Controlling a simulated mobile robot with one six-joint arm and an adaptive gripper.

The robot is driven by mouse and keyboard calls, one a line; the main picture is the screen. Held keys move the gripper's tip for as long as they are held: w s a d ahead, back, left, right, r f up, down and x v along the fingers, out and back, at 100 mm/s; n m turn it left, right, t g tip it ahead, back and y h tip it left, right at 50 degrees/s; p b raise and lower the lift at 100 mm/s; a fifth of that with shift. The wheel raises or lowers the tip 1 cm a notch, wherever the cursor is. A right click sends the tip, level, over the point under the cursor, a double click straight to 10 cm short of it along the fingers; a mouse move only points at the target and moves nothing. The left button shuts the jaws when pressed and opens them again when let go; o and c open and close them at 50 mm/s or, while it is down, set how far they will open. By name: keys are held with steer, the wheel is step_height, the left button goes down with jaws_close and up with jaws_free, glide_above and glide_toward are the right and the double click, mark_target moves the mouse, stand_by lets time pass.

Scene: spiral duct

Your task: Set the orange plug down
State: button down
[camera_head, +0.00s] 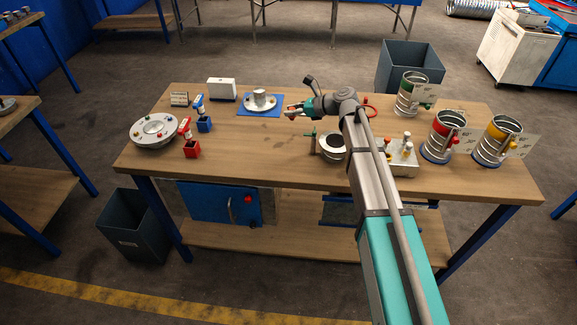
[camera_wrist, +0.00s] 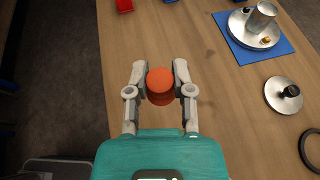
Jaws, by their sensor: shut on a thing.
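The orange plug (camera_wrist: 160,86) is a short round piece with a flat top, held between the two fingers in the wrist view. My gripper (camera_wrist: 160,84) is shut on its sides. In the head view my gripper (camera_head: 291,111) is over the middle of the wooden workbench (camera_head: 255,150), and the plug is too small there to make out clearly. Bare wood shows around the plug in the wrist view. I cannot tell whether its underside touches the wood or hangs above it.
A blue mat (camera_head: 257,111) with a metal flange (camera_head: 260,100) lies behind my gripper. A metal disc with a black knob (camera_wrist: 284,95) and a dark ring (camera_wrist: 311,150) lie to the right in the wrist view. Bare bench lies between.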

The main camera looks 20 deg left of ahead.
steer(key=s+d+f+b, duration=0.3)
steer(key=s+d, duration=0.7)
steer(key=s, duration=0.3)
steer(key=shift+d+f, duration=0.2)
steer(key=shift+f, duration=0.05)
steer(key=shift+w, duration=0.1)
steer(key=w+a+f+b, duration=0.2)
steer(key=a, duration=0.1)
steer(key=w+a+f+b, duration=0.5)
steer(key=a, duration=0.1)
steer(key=shift+w+a+f+b, duration=0.1)
steer(key=shift+w+f+b, duration=0.15)
steer(key=shift+f+b, duration=0.15)
steer(key=shift+w+a+f+b, duration=0.4)
steer(key=shift+a+f+b, duration=0.1)
steer(key=shift+f+b, duration=0.1)
